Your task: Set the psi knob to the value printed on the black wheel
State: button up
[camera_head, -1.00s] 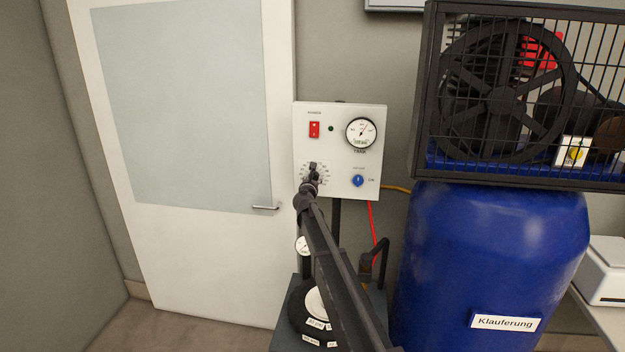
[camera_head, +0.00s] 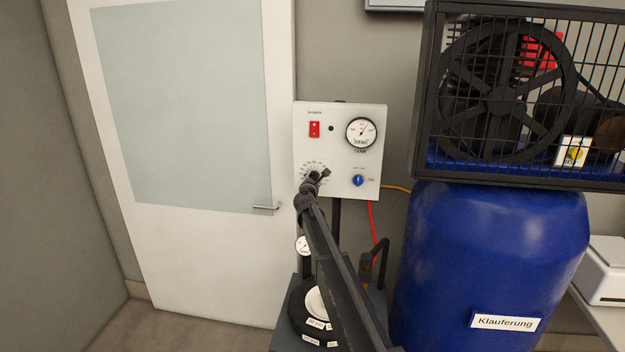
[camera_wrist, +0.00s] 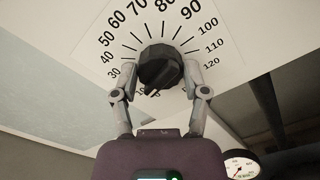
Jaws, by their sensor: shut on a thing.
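The psi knob (camera_wrist: 160,68) is black and round, on the white panel (camera_head: 371,108). In the wrist view its dial shows numbers from about 30 up to 120. My gripper (camera_wrist: 160,84) is shut on the knob, one finger on each side. A ridge on the knob slants toward the lower left; which end is its pointer I cannot tell. In the head view my gripper (camera_head: 318,178) covers much of the dial. The black wheel (camera_head: 296,306) lies low behind my arm with white labels on it; their print is too small to read.
The panel also holds a red switch (camera_head: 314,130), a pressure gauge (camera_head: 361,132) and a blue knob (camera_head: 358,181). A red hose (camera_head: 371,222) hangs below. A blue tank (camera_head: 485,250) with a caged compressor stands to the right. A white door (camera_head: 180,260) is at the left.

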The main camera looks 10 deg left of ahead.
jog(key=m, duration=0.7)
jog(key=shift+w, duration=0.1)
dwell(0.5)
jog(key=o, duration=1.1)
jog(key=shift+o, duration=0.2)
jog(key=shift+f, duration=0.1)
jog(key=s, duration=1.2)
jog(key=shift+a, duration=0.15)
